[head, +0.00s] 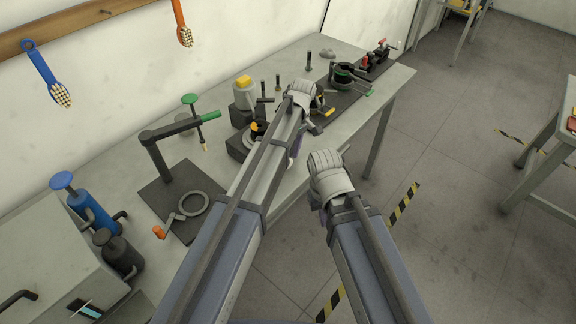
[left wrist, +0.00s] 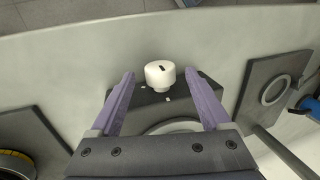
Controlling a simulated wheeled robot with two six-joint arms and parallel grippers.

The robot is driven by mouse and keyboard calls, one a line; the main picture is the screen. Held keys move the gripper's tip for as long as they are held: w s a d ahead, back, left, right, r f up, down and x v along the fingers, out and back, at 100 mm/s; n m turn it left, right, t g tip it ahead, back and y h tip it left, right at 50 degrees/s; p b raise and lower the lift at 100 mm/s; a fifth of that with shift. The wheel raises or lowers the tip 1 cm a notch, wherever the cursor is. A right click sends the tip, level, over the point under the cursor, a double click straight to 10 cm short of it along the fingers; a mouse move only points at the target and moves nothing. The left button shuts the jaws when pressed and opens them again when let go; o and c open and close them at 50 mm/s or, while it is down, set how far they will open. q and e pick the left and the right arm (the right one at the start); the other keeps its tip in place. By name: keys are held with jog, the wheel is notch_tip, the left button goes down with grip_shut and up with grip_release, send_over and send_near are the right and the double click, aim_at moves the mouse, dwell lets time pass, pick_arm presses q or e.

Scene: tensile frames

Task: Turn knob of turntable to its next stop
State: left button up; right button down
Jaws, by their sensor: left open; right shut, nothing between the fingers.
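A white knob (left wrist: 160,74) with a black mark on top shows in the left wrist view. It stands on a dark base (left wrist: 150,102). Part of a round grey disc (left wrist: 175,126), perhaps the turntable, shows behind it, partly hidden by my gripper body. My left gripper (left wrist: 159,78) is open, with a purple finger on either side of the knob and a visible gap on each side. In the head view the knob is not visible, apparently behind my left arm. My right gripper (head: 317,203) is shut and empty, off the table's front edge over the floor.
A plate with a ring (head: 163,190) and a green-handled post stands left of my left arm. Blue and dark cylinders (head: 93,212) stand farther left. A vise-like fixture (head: 342,75) and red clamps (head: 377,52) stand at the far right.

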pick_arm(q)
jog(key=shift+b+x, duration=0.55)
jog(key=shift+x, duration=0.5)
pick_arm(e)
jog(key=shift+f, duration=0.95)
pick_arm(q)
jog(key=shift+r, duration=0.1)
jog(key=shift+c, duration=0.3)
grip_shut()
jog(key=shift+s, duration=0.1)
